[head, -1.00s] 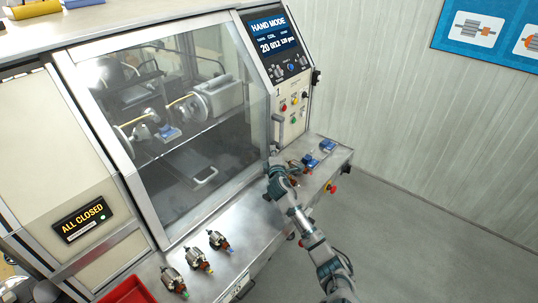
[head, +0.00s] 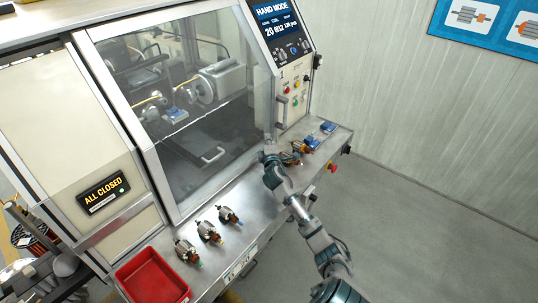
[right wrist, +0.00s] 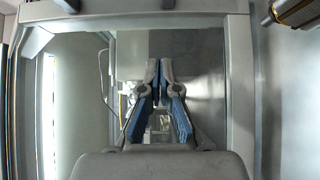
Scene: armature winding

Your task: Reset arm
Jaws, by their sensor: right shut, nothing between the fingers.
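My right gripper (head: 268,158) is by the lower right corner of the machine's clear door (head: 195,110), above the steel ledge. In the right wrist view its two blue-padded fingers (right wrist: 159,66) are closed together with nothing between them. Several wound armatures (head: 208,232) lie in a row on the ledge at the lower left of the head view. More copper-coloured parts (head: 290,158) lie just right of my right gripper. My left gripper is not in view.
A red tray (head: 150,278) sits on the ledge at the lower left. Blue pieces (head: 327,127) lie near the ledge's right end. A control panel (head: 284,35) reads HAND MODE; a sign (head: 103,194) reads ALL CLOSED. The floor at right is clear.

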